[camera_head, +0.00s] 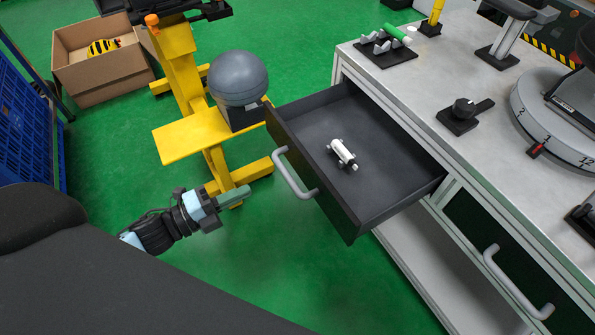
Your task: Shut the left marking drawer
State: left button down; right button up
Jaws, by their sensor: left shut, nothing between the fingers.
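The left marking drawer (345,219) is a dark open tray pulled well out of the grey workbench (430,75). A small white part with dark ends (343,154) lies inside it. The drawer's grey bar handle (291,174) is on its front, facing left. My left gripper (238,194) is shut and empty, to the left of the handle and apart from it, over the green floor. My right gripper is not in view.
A yellow stand (180,138) with a grey ball (238,77) is just behind the drawer front. A second drawer (488,240) to the right is shut. A cardboard box (103,62) and blue crate (25,125) are at left. Green floor is clear below the drawer.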

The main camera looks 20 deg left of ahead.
pick_arm(q)
jog(key=shift+w, duration=0.1)
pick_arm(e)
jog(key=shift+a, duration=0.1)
pick_arm(q)
send_near(306, 162)
jog(key=x, duration=0.7)
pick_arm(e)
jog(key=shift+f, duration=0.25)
